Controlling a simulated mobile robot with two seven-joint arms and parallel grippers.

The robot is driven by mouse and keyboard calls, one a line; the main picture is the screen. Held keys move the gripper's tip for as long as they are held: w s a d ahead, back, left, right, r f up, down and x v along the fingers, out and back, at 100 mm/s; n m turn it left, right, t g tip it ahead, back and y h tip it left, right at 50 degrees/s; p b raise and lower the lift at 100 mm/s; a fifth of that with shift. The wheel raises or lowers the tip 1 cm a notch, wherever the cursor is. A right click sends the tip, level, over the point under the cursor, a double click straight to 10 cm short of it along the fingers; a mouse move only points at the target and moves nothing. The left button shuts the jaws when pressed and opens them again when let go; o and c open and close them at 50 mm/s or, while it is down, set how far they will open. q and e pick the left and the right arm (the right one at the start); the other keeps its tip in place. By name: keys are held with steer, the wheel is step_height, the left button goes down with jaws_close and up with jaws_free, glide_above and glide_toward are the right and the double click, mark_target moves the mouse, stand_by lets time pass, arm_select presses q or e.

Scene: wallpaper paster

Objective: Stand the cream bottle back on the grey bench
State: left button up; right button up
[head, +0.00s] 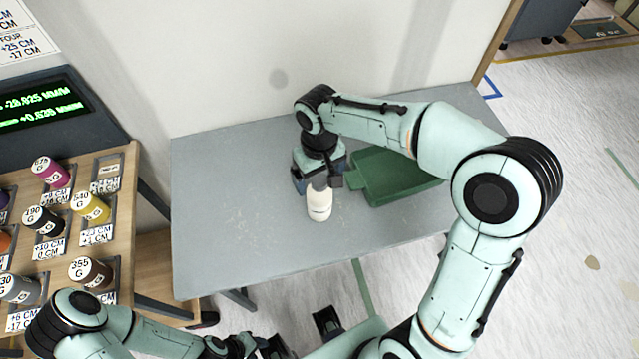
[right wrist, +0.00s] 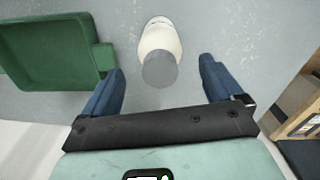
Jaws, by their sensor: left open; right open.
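The cream bottle (head: 319,206), with a grey cap, stands upright on the grey bench (head: 240,225), near the middle. In the right wrist view the bottle (right wrist: 161,40) shows from above, its cap towards me. My right gripper (head: 320,182) is open at the bottle's cap end. In the right wrist view its two blue fingers lie left and right of the cap, with a visible gap on each side. My left gripper (head: 298,336) is open and empty at the bottom of the head view, in front of the bench and away from the bottle.
A green tray (head: 405,190) lies on the bench right of the bottle; it also shows in the right wrist view (right wrist: 50,75). A wooden rack (head: 120,215) with several labelled colour pots stands at the left. The bench's left part is clear. A pale wall stands behind.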

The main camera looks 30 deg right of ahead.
steer(key=shift+r+p, duration=0.3)
steer(key=shift+r, duration=2.45)
